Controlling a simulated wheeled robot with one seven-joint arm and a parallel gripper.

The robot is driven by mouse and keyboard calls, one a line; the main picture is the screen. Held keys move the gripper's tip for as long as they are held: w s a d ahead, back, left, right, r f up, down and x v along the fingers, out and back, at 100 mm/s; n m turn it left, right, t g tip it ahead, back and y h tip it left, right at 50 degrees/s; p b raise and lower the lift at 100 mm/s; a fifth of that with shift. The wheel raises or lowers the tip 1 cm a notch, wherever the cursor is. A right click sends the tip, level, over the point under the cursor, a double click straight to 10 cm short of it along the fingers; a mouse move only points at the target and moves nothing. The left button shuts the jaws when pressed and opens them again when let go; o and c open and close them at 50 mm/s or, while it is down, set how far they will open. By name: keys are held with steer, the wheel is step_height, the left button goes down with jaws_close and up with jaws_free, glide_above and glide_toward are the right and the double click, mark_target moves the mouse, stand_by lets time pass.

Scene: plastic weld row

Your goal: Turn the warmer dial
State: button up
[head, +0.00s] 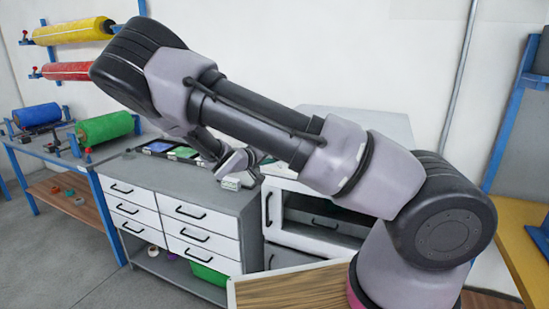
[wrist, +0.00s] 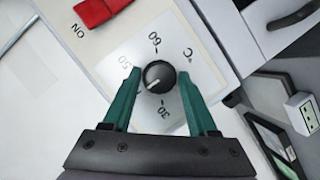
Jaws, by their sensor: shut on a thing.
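The warmer dial (wrist: 159,77) is a round black knob with a white pointer line, on a pale panel (wrist: 155,112) marked 30, 50, 60 and °C. In the wrist view its pointer is toward the lower left, between the 30 and 50 marks. My gripper's green fingers (wrist: 158,80) are on either side of the knob, shut on it. In the head view my gripper (head: 236,168) is small beyond my arm, over the grey counter, and the dial cannot be made out there.
A red switch (wrist: 98,10) marked ON is close by on the same white housing. A drawer cabinet (head: 170,210) stands below the counter. A white glass-fronted unit (head: 325,212) is to its right, partly behind my arm. Colored rolls (head: 104,127) lie on a blue-framed table at left.

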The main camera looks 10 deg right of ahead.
steer(key=o, duration=1.4)
steer(key=v, duration=1)
steer(key=shift+s+a, duration=0.25)
steer(key=shift+a, duration=0.1)
